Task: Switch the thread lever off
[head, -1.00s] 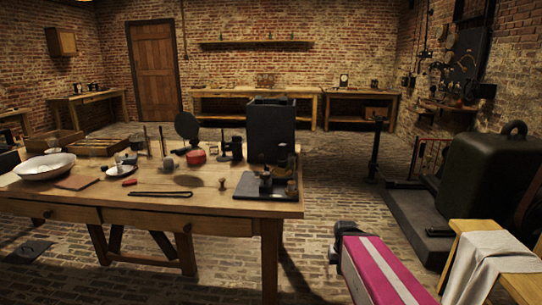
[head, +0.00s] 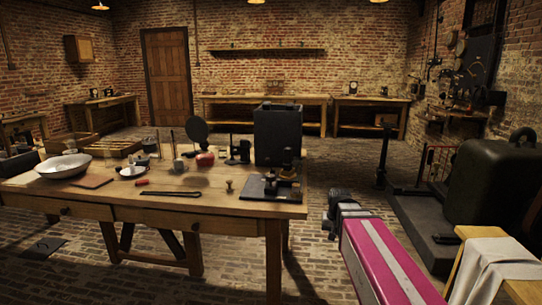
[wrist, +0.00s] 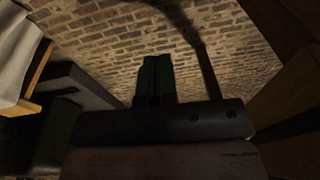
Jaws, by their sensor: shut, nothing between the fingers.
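I cannot make out for sure which part is the thread lever. A small device with dark upright parts and knobs (head: 287,172) stands on a black base plate (head: 252,188) at the table's right front corner. A dark panel with several small fittings (head: 478,62) hangs on the right wall; its details are too small to tell. My gripper (head: 329,226) is over the floor, right of the table and apart from it. In the wrist view my gripper (wrist: 156,58) has its dark fingers together, with nothing between them and brick floor beyond.
The wooden table (head: 225,208) carries a white bowl (head: 63,166), a black box (head: 278,135) and several small items. A large dark-green case (head: 492,185) stands at the right, behind a stool with a grey cloth (head: 497,265).

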